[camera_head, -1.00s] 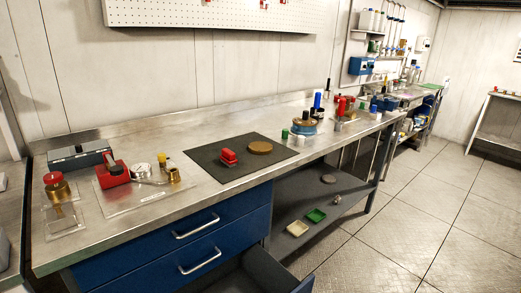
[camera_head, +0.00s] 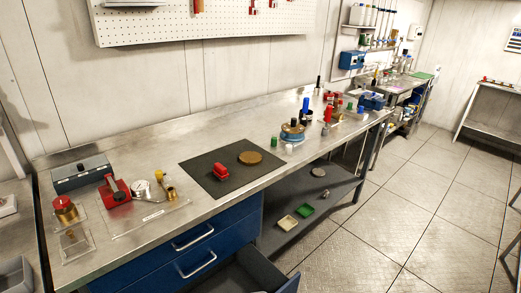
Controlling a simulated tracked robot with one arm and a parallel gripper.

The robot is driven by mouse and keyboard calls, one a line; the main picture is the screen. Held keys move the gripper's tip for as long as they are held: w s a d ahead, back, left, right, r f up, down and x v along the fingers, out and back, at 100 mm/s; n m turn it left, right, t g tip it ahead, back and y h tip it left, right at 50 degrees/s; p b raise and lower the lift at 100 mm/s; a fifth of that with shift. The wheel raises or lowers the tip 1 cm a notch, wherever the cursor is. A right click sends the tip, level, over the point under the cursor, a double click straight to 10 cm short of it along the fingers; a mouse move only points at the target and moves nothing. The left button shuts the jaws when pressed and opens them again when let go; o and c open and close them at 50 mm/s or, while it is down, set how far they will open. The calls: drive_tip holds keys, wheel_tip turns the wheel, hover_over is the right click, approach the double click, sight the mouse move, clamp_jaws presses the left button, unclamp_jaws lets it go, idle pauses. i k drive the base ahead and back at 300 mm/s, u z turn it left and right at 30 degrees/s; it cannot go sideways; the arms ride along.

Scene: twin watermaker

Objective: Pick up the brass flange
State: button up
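A flat round brass-coloured disc (camera_head: 250,158), which looks like the brass flange, lies on the dark mat (camera_head: 206,179) on the steel workbench. A small red object (camera_head: 221,172) lies on the same mat, to the left of the disc and apart from it. My gripper does not show in the view. The disc is fully visible, with nothing on top of it.
At the bench's left are a red device (camera_head: 114,190), a grey box (camera_head: 82,172) and a red-topped brass piece (camera_head: 66,210). Several bottles and a blue-and-brass round part (camera_head: 292,132) stand at the right. An open drawer (camera_head: 250,272) juts out below.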

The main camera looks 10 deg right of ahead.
sight(252, 158)
drive_tip(key=z, duration=0.95)
drive_tip(key=i, duration=1.55)
drive_tip(key=z, duration=0.4)
drive_tip(key=i, duration=2.05)
drive_tip(key=u, duration=1.45)
